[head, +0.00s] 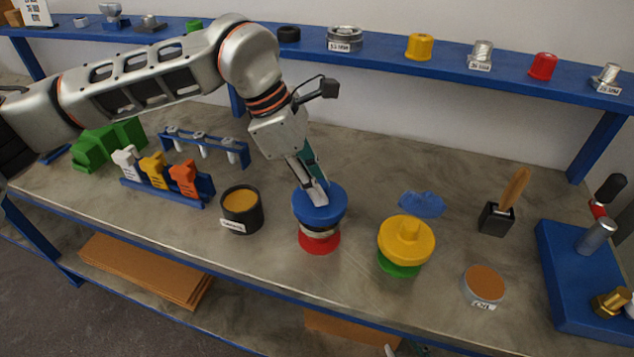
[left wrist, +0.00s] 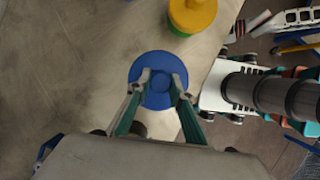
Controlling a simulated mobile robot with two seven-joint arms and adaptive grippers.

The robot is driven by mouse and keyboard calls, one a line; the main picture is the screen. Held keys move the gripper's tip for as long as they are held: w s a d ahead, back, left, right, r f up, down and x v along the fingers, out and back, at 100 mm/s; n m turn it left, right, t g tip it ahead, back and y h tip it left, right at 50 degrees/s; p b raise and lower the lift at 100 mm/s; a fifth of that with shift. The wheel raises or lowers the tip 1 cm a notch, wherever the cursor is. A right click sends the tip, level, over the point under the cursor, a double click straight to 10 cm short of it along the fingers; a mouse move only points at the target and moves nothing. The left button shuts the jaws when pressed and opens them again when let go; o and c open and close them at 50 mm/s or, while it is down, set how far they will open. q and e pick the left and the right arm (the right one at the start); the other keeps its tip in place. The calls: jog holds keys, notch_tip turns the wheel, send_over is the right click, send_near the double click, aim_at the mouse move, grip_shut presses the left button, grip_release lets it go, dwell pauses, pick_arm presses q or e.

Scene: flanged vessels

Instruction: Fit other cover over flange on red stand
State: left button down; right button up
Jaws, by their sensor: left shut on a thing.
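A blue cover (head: 320,208) sits at the top of the vessel on the red stand (head: 319,243). A pale metal flange band (head: 319,229) shows between the cover and the stand; I cannot tell whether the cover is fully seated. My left gripper (head: 319,192) reaches down from above and is shut on the cover's knob. In the left wrist view the blue cover (left wrist: 157,80) lies between the fingers of my left gripper (left wrist: 160,84). A yellow cover (head: 406,240) sits over the green stand (head: 399,266) to the right. My right gripper is not in view.
A black container (head: 241,208) stands left of the red stand. A labelled round tin (head: 484,285), a brush holder (head: 496,218) and a blue cloth (head: 422,205) lie to the right. Racks with coloured clips (head: 168,181) stand left. A blue shelf (head: 385,62) runs behind.

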pick_arm(q)
jog(key=shift+f, duration=0.2)
jog(key=shift+f+b, duration=0.35)
jog(key=shift+f, duration=0.6)
jog(key=shift+f+b, duration=0.8)
jog(key=shift+f, duration=0.3)
jog(key=c, duration=1.7)
grip_release()
jog(key=shift+r, duration=0.1)
